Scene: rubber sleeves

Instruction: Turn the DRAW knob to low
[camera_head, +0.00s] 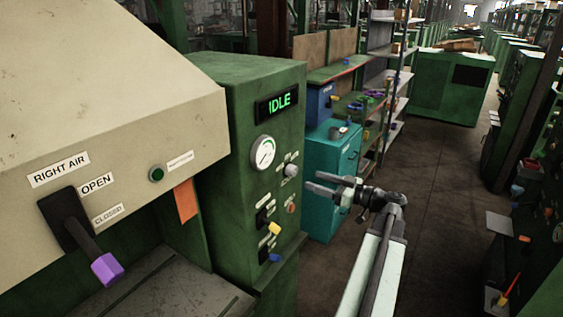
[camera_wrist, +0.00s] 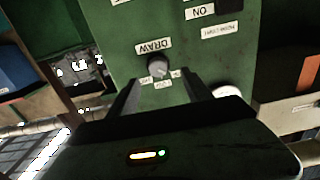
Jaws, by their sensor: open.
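The DRAW knob (camera_head: 291,170) is a small grey round knob on the green control panel (camera_head: 240,130), right of and below the gauge. In the wrist view, which is upside down, the knob (camera_wrist: 157,66) sits beside its DRAW label (camera_wrist: 155,45), with small labels on its other side, too blurred to read. Its pointer setting cannot be told. My gripper (camera_head: 312,181) is open and empty, in front of the panel to the right of the knob. In the wrist view the knob appears between and beyond the two fingers (camera_wrist: 161,81), apart from them.
A teal cabinet (camera_head: 325,215) stands behind my gripper. Open floor (camera_head: 430,180) lies to the right.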

